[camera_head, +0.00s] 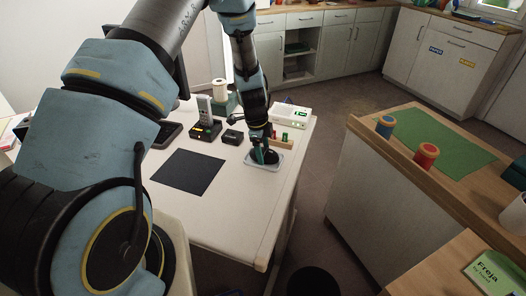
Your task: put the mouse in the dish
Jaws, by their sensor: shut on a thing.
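A small light grey dish (251,167) lies on the white desk near its right edge. The mouse (270,157) is a dark rounded shape at the dish, within its outline in the picture. My gripper (262,158) points down over the dish and is shut on the mouse. The fingers hide part of the mouse. I cannot tell whether the mouse touches the bottom of the dish.
A dark square mat (188,172) lies left of the dish on the desk (225,215). A phone on its base (205,128), a small black box (232,137) and a white device (290,115) stand behind. A wooden counter (400,165) is at right, across a gap.

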